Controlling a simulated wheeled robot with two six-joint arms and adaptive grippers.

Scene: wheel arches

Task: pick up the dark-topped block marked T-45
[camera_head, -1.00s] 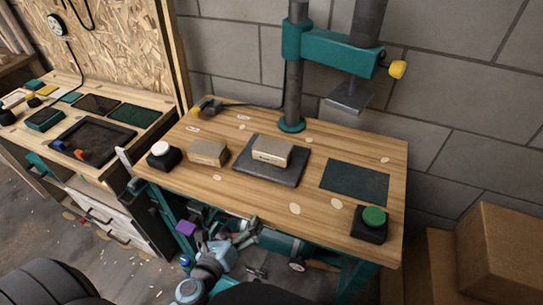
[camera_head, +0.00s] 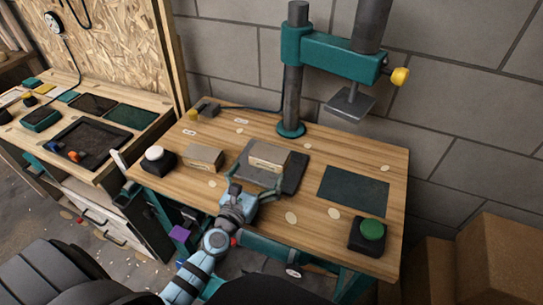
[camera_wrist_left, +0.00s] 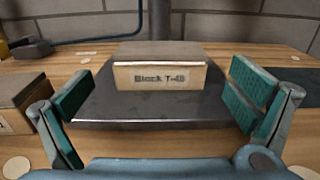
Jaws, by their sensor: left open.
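A wooden block (camera_head: 268,157) with a brown top and a label on its front stands on the dark metal plate (camera_head: 293,178). In the left wrist view the block (camera_wrist_left: 160,68) has a label reading "Block T-4" with a blurred last character. My left gripper (camera_head: 256,184) is open and empty, in front of the block over the plate's near edge. In the left wrist view its teal finger pads (camera_wrist_left: 163,97) stand apart to either side of the block, nearer than it and not touching it. My right gripper is not in view.
A second wooden block (camera_head: 203,157) lies left of the plate, beside a white button on a dark box (camera_head: 157,158). A teal press (camera_head: 330,52) rises behind the plate. A dark mat (camera_head: 353,192) and green button (camera_head: 372,230) are on the right.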

